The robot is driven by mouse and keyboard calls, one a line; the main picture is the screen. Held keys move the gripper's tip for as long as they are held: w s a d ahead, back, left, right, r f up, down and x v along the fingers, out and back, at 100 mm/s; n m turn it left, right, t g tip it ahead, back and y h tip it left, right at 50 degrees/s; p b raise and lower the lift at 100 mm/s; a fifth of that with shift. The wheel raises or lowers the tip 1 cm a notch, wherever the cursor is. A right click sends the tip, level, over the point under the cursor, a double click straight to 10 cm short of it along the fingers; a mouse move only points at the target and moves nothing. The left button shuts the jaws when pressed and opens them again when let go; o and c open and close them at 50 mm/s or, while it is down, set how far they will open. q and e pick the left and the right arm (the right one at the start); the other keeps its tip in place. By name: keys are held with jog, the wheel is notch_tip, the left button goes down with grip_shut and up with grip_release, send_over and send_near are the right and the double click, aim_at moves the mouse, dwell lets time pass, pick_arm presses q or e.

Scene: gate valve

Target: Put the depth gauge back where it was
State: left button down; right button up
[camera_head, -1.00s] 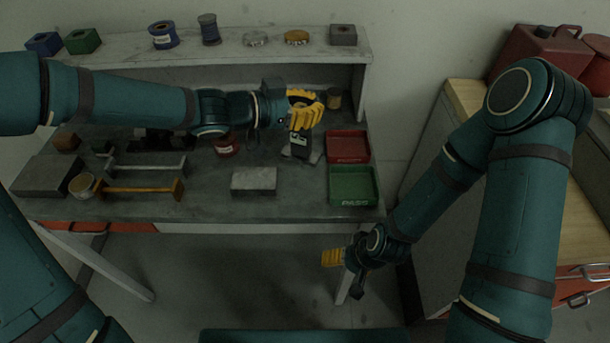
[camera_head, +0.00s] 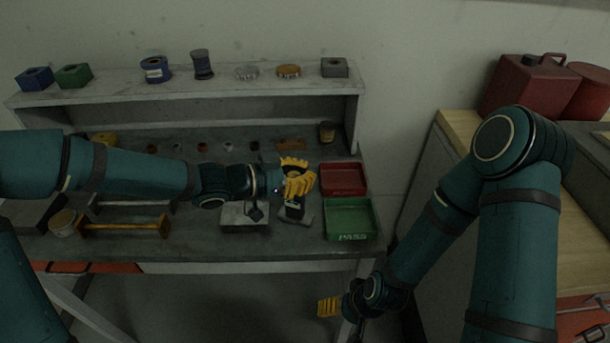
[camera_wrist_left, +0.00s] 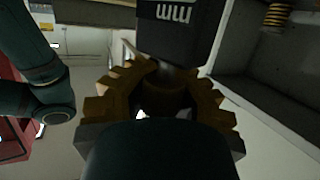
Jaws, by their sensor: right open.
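The depth gauge (camera_head: 295,208) has a dark body with a small display and a grey base. My left gripper (camera_head: 296,178), with yellow fingers, is shut on its upper part and holds it upright over the bench, left of the green tray. I cannot tell whether the base touches the bench. In the left wrist view the gauge's dark body marked "mm" (camera_wrist_left: 180,30) stands just beyond the left gripper's fingers (camera_wrist_left: 165,85), which close around its stem. My right gripper (camera_head: 329,307) is open and empty, low in front of the bench.
A grey block (camera_head: 240,219) lies just left of the gauge. A green tray (camera_head: 350,236) marked PASS and a red tray (camera_head: 343,180) lie to its right. A shelf (camera_head: 200,92) with several small parts runs along the back. A yellow-brown gauge (camera_head: 124,228) lies at left.

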pick_arm(q)
jog(key=shift+f, duration=0.15)
jog(key=c, duration=1.1)
grip_release()
jog(key=shift+c, duration=0.2)
jog(key=p+v, duration=0.3)
jog(key=v, duration=0.9)
jog(key=shift+p, duration=0.4)
